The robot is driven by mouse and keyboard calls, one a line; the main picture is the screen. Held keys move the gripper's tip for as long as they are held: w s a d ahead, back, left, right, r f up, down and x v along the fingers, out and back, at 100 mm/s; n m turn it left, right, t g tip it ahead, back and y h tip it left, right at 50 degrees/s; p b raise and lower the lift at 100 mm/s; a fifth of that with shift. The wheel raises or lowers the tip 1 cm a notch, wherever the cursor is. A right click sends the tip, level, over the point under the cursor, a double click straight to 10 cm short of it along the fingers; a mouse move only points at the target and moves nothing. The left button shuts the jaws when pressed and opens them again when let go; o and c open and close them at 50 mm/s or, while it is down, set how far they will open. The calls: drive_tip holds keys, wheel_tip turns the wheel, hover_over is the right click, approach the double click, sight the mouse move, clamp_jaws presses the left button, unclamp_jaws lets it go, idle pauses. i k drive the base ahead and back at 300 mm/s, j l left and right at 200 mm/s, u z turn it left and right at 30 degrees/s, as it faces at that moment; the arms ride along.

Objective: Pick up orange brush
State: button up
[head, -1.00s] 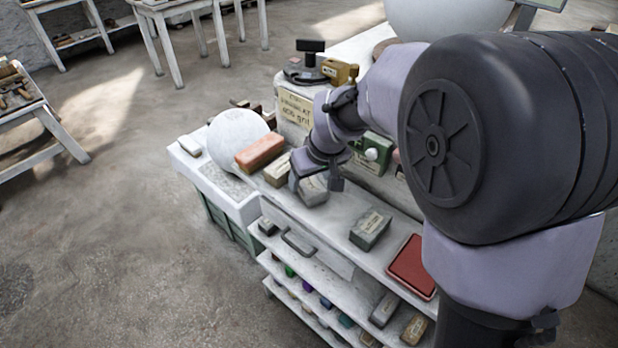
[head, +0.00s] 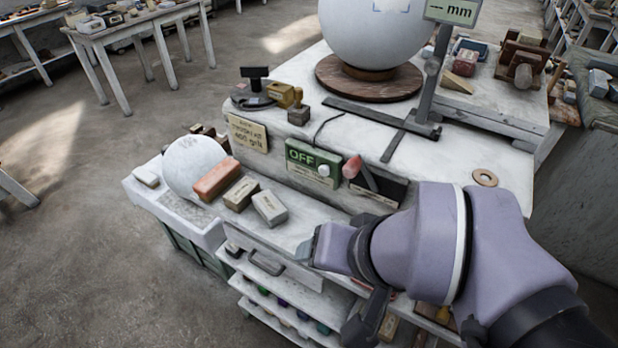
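No thing is clearly a brush in the head view. An orange block (head: 216,180) lies on the white shelf top beside a white sphere, in front of the low back wall. A small pinkish-orange piece (head: 352,167) stands by a dark slanted part, right of the green OFF box; I cannot tell if it is a brush. My gripper (head: 358,318) seems to be at the low end of my arm, over the shelf's front edge, right of the blocks and apart from both orange things. Its fingers are unclear, and my arm hides the shelf's right part.
A tan block (head: 241,193) and a grey block (head: 270,208) lie right of the orange block. The green OFF box (head: 313,164) is behind them. A large white sphere (head: 372,30) stands on a round wooden base. Lower shelves hold small coloured items. The left floor is clear.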

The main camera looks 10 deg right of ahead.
sight(207, 187)
drive_tip(key=z, duration=0.95)
drive_tip(key=u, duration=1.6)
drive_tip(key=i+j, duration=0.55)
drive_tip(key=i, duration=0.25)
drive_tip(key=i+j+u, duration=0.1)
drive_tip(key=i+j, duration=0.2)
drive_tip(key=i, duration=0.1)
